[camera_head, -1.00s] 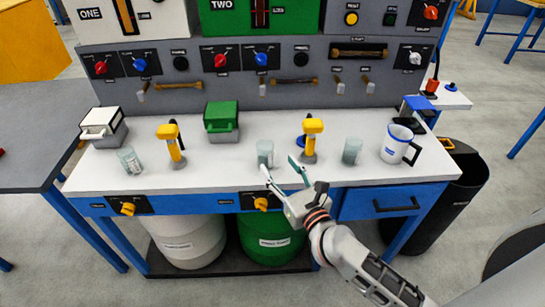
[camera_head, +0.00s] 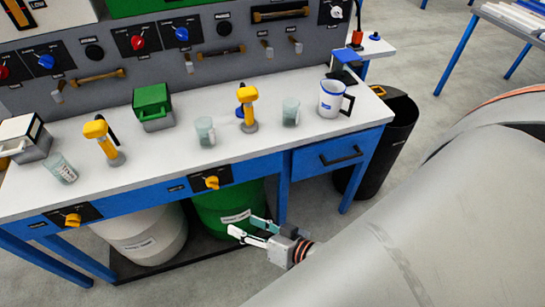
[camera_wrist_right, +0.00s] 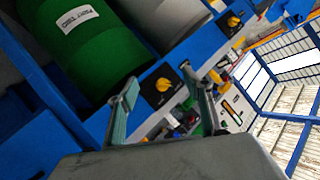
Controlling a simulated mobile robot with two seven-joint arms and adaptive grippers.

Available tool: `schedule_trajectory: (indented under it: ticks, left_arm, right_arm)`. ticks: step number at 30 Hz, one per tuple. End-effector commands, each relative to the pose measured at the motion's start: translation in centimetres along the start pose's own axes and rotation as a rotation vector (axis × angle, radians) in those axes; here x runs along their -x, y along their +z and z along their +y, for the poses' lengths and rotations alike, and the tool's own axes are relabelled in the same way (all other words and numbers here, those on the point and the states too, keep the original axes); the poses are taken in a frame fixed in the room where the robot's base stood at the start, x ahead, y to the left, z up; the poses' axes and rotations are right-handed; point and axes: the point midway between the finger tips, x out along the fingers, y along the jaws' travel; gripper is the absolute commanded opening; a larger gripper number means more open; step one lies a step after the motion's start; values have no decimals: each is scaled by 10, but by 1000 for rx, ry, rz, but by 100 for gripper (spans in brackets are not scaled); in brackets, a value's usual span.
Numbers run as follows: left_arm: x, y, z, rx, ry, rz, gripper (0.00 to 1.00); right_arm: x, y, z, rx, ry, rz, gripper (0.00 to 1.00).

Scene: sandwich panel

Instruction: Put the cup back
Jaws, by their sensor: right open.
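Three translucent grey-green cups stand apart on the white bench top (camera_head: 250,158): a left one (camera_head: 60,168), a middle one (camera_head: 205,132) and a right one (camera_head: 290,112). I cannot tell which of them the task means. A white and blue mug (camera_head: 333,98) with a dark handle stands to their right. My right gripper (camera_head: 245,227) is open and empty. It is in front of the bench, lower than the top, before the green drum (camera_head: 225,205). Its spread fingers also show in the right wrist view (camera_wrist_right: 165,92). My left gripper is out of view.
Yellow-handled tools (camera_head: 100,140) (camera_head: 247,108), a green box (camera_head: 153,107) and a white-lidded box (camera_head: 25,140) stand among the cups. Knobs (camera_head: 212,182) and a drawer handle (camera_head: 342,157) stick out in front. A black bin (camera_head: 395,135) stands to the right.

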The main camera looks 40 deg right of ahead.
Motion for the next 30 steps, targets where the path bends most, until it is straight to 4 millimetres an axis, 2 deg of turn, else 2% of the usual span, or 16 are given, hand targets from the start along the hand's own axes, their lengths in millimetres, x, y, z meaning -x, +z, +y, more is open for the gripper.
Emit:
schedule_trajectory:
  ticks: [1, 3, 6, 9, 20, 26, 30]
  left_arm:
    - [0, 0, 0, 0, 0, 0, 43]
    - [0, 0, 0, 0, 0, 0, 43]
    - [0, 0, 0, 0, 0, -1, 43]
    - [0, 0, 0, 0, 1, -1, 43]
    - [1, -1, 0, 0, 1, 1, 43]
    - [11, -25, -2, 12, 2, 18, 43]
    - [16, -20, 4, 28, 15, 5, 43]
  right_arm:
    - [8, 18, 13, 142, 44, -47, 51]
    - [19, 37, 30, 333, 96, -110, 51]
    - [31, 55, 50, 531, 145, -182, 51]
    - [38, 63, 61, 639, 172, -223, 51]
    - [41, 64, 64, 676, 180, -235, 51]
    - [47, 50, 50, 659, 172, -229, 51]
    - [50, 50, 46, 645, 167, -233, 51]
